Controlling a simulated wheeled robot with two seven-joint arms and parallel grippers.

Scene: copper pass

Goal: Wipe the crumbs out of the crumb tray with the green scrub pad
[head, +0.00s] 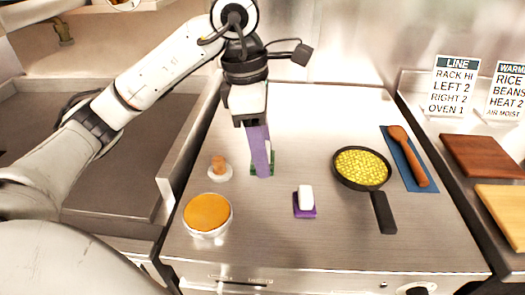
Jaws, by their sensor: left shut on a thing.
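My left gripper (262,172) reaches down over the middle-left of the steel counter, its long purple finger in front of a green scrub pad (271,170). The gripper is shut on the pad, whose green edges show on both sides of the finger, with a pale part above. Most of the pad is hidden, and I cannot tell whether it touches the counter. I cannot make out a crumb tray. My right gripper is not in view.
A purple pad with a white top (305,198) lies right of the gripper. Beyond it is a black skillet (382,212) with yellow contents. An orange-topped round dish (208,212) and small brown item on a white base (219,166) stand left. A brown-handled utensil (408,155) lies on blue cloth (393,143).

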